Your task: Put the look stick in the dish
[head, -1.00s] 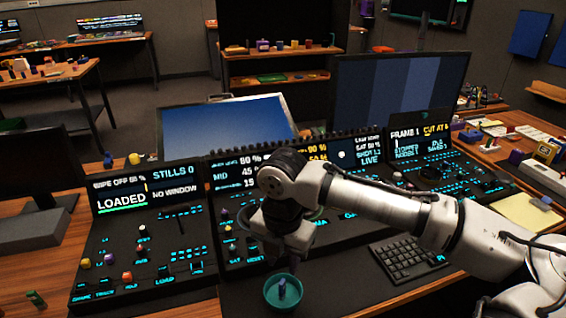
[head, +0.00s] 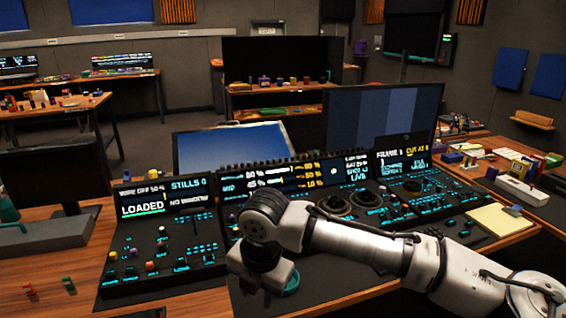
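The teal dish (head: 292,284) is on the dark desk surface in front of the middle control panel, and only its right part shows. My gripper (head: 267,301) is in front of the dish in the picture, pointing down, and covers its left part. The fingertips are too dark and small to tell whether they are open or shut. I cannot make out the look stick; the inside of the dish is mostly hidden behind my gripper.
The left control panel (head: 165,240) with small coloured knobs stands left of my gripper. My arm crosses in front of the middle panel (head: 290,178). Small red and green pieces (head: 69,285) stand at the wooden desk's front left. A yellow pad (head: 499,220) lies at the right.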

